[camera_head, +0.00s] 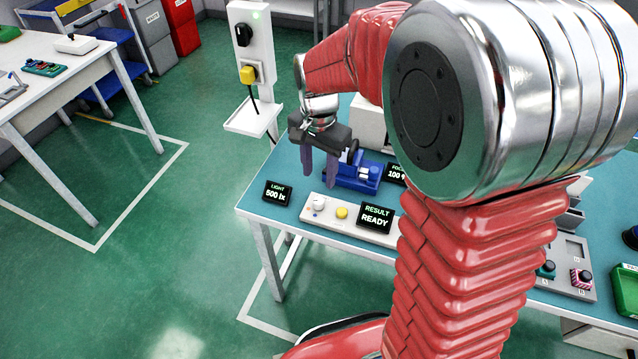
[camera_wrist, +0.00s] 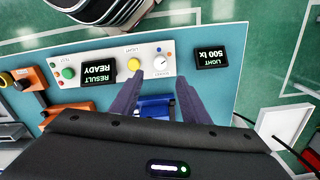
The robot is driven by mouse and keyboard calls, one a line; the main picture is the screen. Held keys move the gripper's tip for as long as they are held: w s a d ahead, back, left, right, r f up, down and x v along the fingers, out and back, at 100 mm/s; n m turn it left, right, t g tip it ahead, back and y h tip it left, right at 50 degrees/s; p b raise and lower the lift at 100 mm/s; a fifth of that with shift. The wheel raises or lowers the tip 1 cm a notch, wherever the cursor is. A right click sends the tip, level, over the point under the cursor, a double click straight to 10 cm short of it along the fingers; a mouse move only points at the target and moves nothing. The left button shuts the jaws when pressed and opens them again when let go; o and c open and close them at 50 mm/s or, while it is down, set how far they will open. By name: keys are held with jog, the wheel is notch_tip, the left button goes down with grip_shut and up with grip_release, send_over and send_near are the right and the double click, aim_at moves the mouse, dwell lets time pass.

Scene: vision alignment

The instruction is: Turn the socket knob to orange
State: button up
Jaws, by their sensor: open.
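A white knob (camera_head: 319,204) sits at the left end of a pale control panel (camera_head: 334,216) on the teal bench. In the wrist view the white knob (camera_wrist: 161,66) has small coloured dots beside it, one orange (camera_wrist: 170,54). Which dot its pointer faces is too small to tell. My gripper (camera_head: 320,178) is open and empty, fingers pointing down, behind the panel and apart from the knob. In the wrist view its fingertips (camera_wrist: 158,83) lie just short of the knob. A white post (camera_head: 251,45) left of the bench carries a black round part and a yellow plug (camera_head: 247,74).
A yellow button (camera_head: 342,213) and a RESULT READY display (camera_head: 375,218) are right of the knob. A LIGHT display (camera_head: 277,193) stands left of the panel. A blue fixture (camera_head: 351,177) is close beside my fingers. My own arm hides much of the bench.

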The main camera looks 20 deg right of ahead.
notch_tip(320, 180, up, 4)
jog(key=shift+f, duration=0.1)
dwell(0.7)
jog(key=s+r+n+t, duration=0.2)
jog(key=s+r+n, duration=0.2)
jog(key=s, duration=0.5)
jog(key=s+r+n+t, duration=0.3)
jog(key=s+n, duration=0.3)
jog(key=s, duration=0.3)
jog(key=shift+s+d+r+t, duration=0.25)
jog(key=shift+r+t, duration=0.05)
jog(key=shift+r, duration=0.35)
